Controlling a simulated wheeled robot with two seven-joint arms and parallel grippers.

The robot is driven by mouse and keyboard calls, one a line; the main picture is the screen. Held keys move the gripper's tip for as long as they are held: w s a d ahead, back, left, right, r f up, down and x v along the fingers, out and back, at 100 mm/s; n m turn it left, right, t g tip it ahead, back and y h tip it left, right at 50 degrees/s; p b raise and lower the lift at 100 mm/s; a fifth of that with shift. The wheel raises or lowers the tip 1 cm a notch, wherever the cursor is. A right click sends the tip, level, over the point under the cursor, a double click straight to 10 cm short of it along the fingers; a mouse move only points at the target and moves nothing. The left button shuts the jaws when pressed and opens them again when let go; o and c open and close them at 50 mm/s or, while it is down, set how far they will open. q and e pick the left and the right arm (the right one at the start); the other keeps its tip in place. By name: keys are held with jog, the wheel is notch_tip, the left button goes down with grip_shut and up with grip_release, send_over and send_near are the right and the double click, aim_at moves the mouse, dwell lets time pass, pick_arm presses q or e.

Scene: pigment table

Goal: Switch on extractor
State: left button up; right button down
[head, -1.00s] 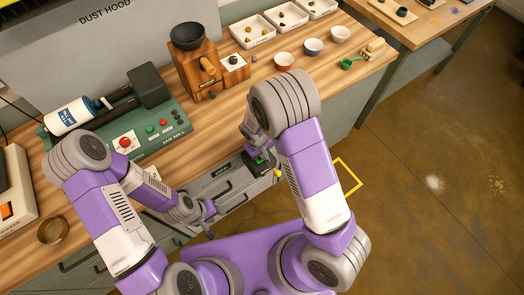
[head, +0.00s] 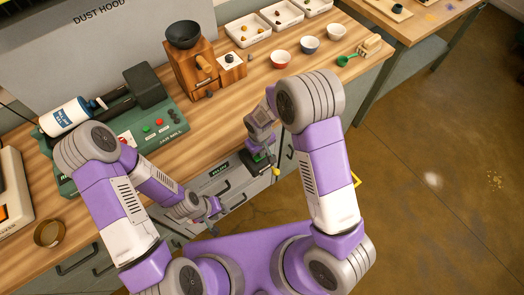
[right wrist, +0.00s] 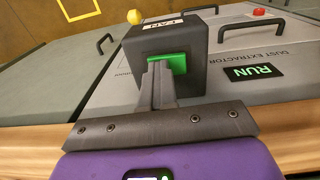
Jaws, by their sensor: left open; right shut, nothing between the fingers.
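The dust extractor is the grey cabinet front (right wrist: 225,65) under the bench, lettered "DUST EXTRACTOR". A dark switch box (right wrist: 190,40) labelled "FAN" stands out from it and carries a green switch (right wrist: 167,63). A black display (right wrist: 254,71) reads "RUN" in green; it also shows in the head view (head: 219,170). My right gripper (right wrist: 159,66) is shut and empty, its fingertips at the green switch and covering part of it. Whether they touch it I cannot tell. In the head view my left gripper (head: 214,208) is open and empty in front of the cabinet, left of the switch box.
Handles (right wrist: 252,25) stick out of the cabinet beside the box. A yellow knob (right wrist: 135,17) and a red knob (right wrist: 259,12) show beyond it. On the bench are a green jar mill (head: 155,125), a wooden grinder (head: 190,65) and several bowls. Open floor lies at right.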

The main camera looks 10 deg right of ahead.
aim_at(256, 157)
jog(key=shift+s+a+f, duration=0.4)
jog(key=shift+s+a, duration=0.1)
jog(key=shift+a+r, duration=0.1)
jog(key=shift+r, duration=0.05)
jog(key=r+p, duration=0.2)
jog(key=r, duration=0.1)
jog(key=r+p, duration=0.1)
jog(key=r, duration=0.1)
jog(key=shift+w+d+r+p, duration=0.15)
jog(key=shift+w+d+p, duration=0.2)
jog(key=shift+w+d, duration=0.05)
notch_tip(256, 157, up, 9)
jog(key=shift+r, duration=0.15)
jog(key=a+b, duration=0.1)
jog(key=b, duration=0.3)
jog(key=h+b, duration=0.1)
jog(key=b, duration=0.3)
jog(key=shift+s+a, duration=0.3)
jog(key=shift+a, duration=0.05)
